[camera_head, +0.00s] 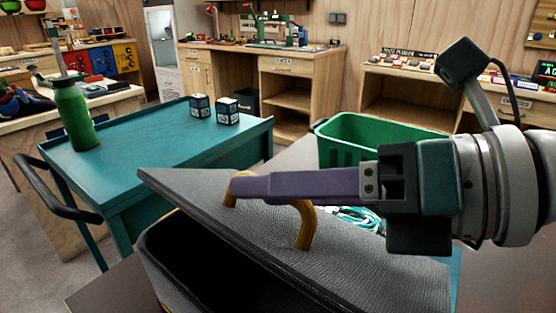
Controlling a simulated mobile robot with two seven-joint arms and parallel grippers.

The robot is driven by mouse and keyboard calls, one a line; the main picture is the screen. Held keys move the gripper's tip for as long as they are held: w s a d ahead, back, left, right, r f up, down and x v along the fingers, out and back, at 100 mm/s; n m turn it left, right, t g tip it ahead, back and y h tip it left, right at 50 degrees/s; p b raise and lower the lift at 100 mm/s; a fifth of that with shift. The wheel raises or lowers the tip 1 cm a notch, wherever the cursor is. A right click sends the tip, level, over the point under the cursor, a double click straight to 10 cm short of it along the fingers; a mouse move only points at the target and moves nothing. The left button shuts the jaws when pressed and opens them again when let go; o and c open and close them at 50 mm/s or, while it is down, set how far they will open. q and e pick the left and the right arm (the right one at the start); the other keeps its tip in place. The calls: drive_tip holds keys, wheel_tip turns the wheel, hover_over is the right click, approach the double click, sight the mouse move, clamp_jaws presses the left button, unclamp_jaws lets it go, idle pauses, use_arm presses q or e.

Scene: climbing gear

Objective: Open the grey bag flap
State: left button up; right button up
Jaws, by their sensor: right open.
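The grey bag (152,283) stands in the lower middle of the head view. Its textured grey flap (205,203) is tilted up, and a dark gap shows between it and the bag's near rim. A yellow-orange handle (306,232) arches from the flap's upper face. My right gripper (240,187) comes in from the right, with its purple fingers lying across the top of the handle and hiding part of it. The fingers show side-on, open; I cannot tell whether they touch the handle. My left gripper is out of view.
A teal cart (150,150) with a green bottle (74,115) and two dark cubes (228,111) stands at the left. A green crate (345,139) sits behind the bag, and teal cord (362,218) lies beyond the flap. Wooden benches line the back.

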clamp_jaws()
idle(0.3)
idle(1.1)
